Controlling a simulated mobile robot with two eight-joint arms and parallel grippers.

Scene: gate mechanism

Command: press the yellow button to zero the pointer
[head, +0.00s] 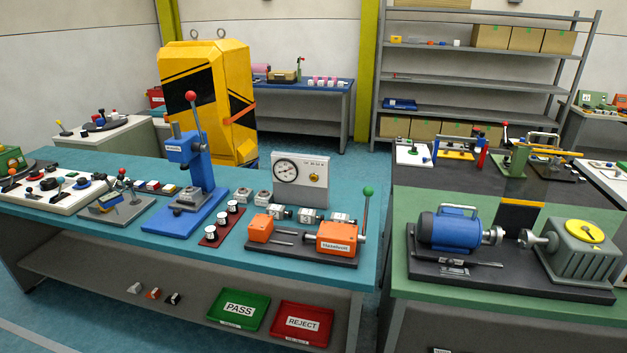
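A light grey gauge box (314,198) stands upright towards the back of the blue-green bench. Its round white dial (286,171) faces me. A thin dark pointer shows on the dial, but its exact reading is too small to tell. A small round fitting (313,178) sits on the box face right of the dial; I cannot tell whether it is a yellow button. A large yellow disc (584,231) tops the grey machine on the green bench at right. Neither of my grippers is in view.
In front of the gauge box are small metal blocks (307,215) and an orange fixture (340,238) with a green-knobbed lever (368,191). A blue press (187,213) with a red-knobbed lever stands left. A blue motor (449,229) is on the green bench. A gap separates the benches.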

